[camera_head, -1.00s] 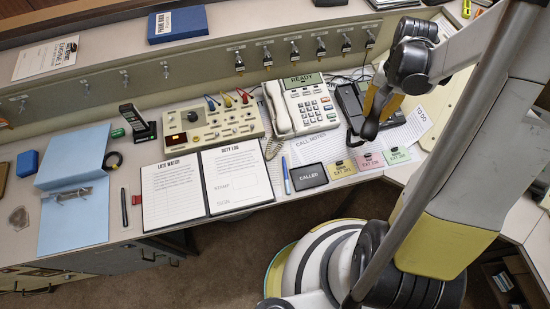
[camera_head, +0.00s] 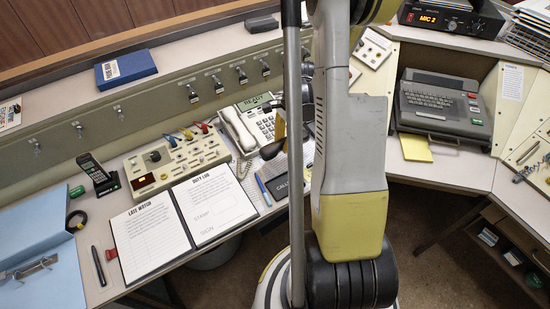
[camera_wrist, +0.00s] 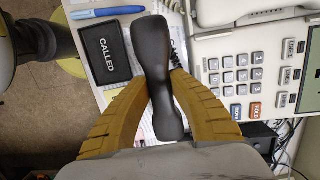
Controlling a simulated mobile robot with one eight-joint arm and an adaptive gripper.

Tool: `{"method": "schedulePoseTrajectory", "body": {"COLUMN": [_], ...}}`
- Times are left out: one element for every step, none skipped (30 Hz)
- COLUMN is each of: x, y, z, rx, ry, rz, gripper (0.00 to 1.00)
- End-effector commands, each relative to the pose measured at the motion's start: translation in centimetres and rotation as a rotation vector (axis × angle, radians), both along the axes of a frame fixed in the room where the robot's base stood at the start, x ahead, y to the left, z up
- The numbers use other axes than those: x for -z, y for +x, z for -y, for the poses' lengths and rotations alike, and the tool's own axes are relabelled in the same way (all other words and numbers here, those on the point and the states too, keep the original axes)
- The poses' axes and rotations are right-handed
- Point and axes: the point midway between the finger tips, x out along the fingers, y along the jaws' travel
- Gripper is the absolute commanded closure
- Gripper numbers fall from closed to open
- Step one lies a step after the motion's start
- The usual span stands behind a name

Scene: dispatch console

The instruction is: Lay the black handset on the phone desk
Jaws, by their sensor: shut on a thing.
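The black handset (camera_wrist: 161,70) is between the two yellow fingers of my gripper (camera_wrist: 160,86) in the wrist view, shut on its narrow middle. In the head view the handset (camera_head: 272,149) shows as a dark shape below my gripper (camera_head: 282,128), partly hidden by my arm. The handset appears held above the phone desk (camera_head: 100,208), beside the white desk phone (camera_head: 265,122). The phone also shows in the wrist view (camera_wrist: 278,72). I cannot tell the exact gap to the desk.
Under and beside the handset lie a black CALLED pad (camera_wrist: 104,51), a blue pen (camera_wrist: 107,12) and papers. An open log folder (camera_head: 183,220), a switch box (camera_head: 175,160) and a cordless phone (camera_head: 97,173) stand left. A keyboard terminal (camera_head: 443,105) is on the right section.

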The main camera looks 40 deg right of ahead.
Motion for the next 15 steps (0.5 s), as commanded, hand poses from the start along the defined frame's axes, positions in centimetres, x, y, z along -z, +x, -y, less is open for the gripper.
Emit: {"method": "schedulePoseTrajectory", "body": {"x": [0.8,1.0,1.2,1.3,1.3,1.4,1.6,1.8,2.2,2.6,3.1,3.8,4.3,4.8,5.3], "y": [0.6,0.9,1.1,1.3,1.4,1.5,1.5,1.5,1.5,1.5,1.6,1.5,1.5,1.5,1.5], "z": [-0.7,-1.0,-1.3,-1.5,-1.6,-1.7,-1.8,-1.8,-1.8,-1.8,-1.8,-1.8,-1.8,-1.8,-1.8], "rx": [-0.004,-0.004,-0.003,-0.002,-0.001,-0.001,-0.001,-0.001,0.0,0.0,0.0,-0.001,-0.001,-0.001,-0.001], "ry": [0.0,0.0,0.0,-0.001,-0.001,-0.001,-0.001,-0.001,-0.001,-0.001,-0.001,-0.001,-0.001,-0.001,-0.001], "rz": [0.001,0.001,0.0,0.0,0.0,0.0,0.0,0.0,0.0,0.0,0.0,0.0,0.0,0.0,0.0], "gripper": [1.0,1.0,1.0,1.0,1.0,1.0,1.0,1.0,1.0,1.0,1.0,1.0,1.0,1.0,1.0]}}
